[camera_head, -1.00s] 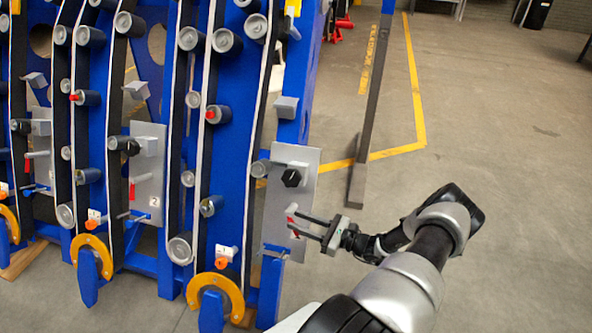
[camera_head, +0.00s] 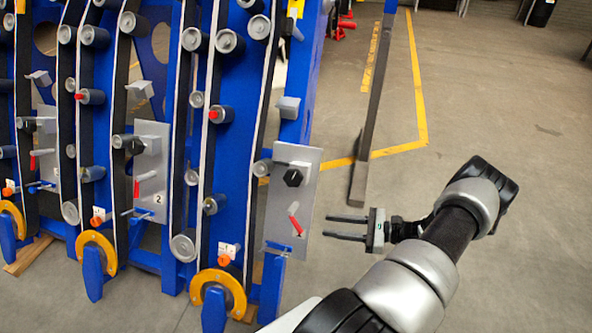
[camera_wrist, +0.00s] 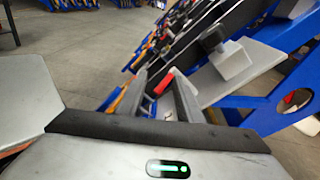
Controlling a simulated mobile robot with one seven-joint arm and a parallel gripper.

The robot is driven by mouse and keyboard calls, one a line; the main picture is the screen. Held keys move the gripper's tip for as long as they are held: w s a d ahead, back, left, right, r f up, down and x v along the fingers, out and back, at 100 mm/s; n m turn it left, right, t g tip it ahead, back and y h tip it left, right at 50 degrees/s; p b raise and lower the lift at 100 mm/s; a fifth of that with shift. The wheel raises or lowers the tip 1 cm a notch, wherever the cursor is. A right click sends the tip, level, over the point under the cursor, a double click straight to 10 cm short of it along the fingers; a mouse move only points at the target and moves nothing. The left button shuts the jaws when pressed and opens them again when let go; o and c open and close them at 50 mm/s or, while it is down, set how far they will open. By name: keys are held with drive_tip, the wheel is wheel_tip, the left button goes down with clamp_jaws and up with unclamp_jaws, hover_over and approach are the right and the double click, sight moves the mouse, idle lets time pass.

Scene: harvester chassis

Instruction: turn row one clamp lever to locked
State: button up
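The row one clamp lever (camera_head: 294,219) is a short red handle with a pale upper end on the grey plate (camera_head: 279,229) at the right end of the blue chassis. It slants from upper left to lower right. My gripper (camera_head: 326,227) is to the right of the plate, apart from the lever, with its two fingers spread and nothing between them.
A black hexagonal knob (camera_head: 292,178) sits on the plate above the lever. An orange arc-shaped part (camera_head: 217,283) stands low on the left. The floor to the right is clear.

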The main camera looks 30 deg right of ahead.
drive_tip(key=w+a+r+n+g+h+p, duration=0.1)
drive_tip(key=a+r+n+g+p, duration=0.2)
drive_tip(key=r, duration=0.9)
drive_tip(key=w+a+r+n+g+h+p, duration=0.1)
drive_tip(key=a+r+n+g+p, duration=0.3)
drive_tip(key=a+r+n+g, duration=0.4)
wheel_tip(320, 180, up, 5)
drive_tip(key=shift+w+a+r+n+g+h, duration=0.25)
drive_tip(key=shift+a+n+h, duration=0.25)
drive_tip(key=shift+a+n, duration=0.3)
